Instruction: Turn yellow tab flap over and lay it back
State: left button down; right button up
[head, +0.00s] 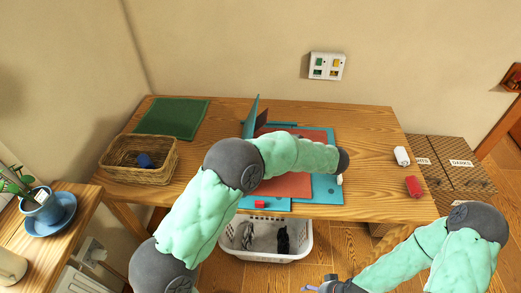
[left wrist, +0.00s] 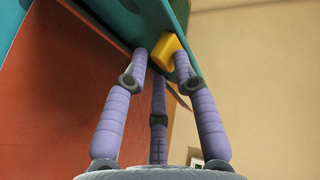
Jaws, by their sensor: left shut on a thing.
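The teal board (head: 328,190) with an orange-red inner area (head: 290,185) lies on the wooden table. A teal panel (head: 250,118) stands up near the board's back left. In the left wrist view a yellow tab (left wrist: 165,47) sits at the edge of a teal flap (left wrist: 110,22). My left gripper (left wrist: 160,62) is shut on the yellow tab, its purple fingers on both sides. In the head view my left forearm crosses over the board and hides this gripper and most of the flap. My right gripper (head: 310,288) is at the bottom edge, away from the table; its opening is unclear.
On the table (head: 375,130) are a wicker basket (head: 120,172), a green mat (head: 172,117), a white object (head: 402,156) and a red object (head: 413,187). A red tab (head: 259,204) shows at the board's front. A white laundry basket (head: 268,255) stands below.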

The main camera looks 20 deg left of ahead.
pick_arm(q)
notch_tip(320, 180, down, 2)
jog(key=shift+s+f, duration=0.1)
jog(key=shift+f, duration=0.1)
jog(key=c, duration=1.1)
grip_release()
jog(key=shift+w+a, duration=0.2)
jog(key=shift+a, duration=0.05)
jog(key=v, duration=1.2)
jog(key=shift+w+r, duration=0.15)
jog(key=shift+r, duration=0.05)
jog(key=shift+d, duration=0.15)
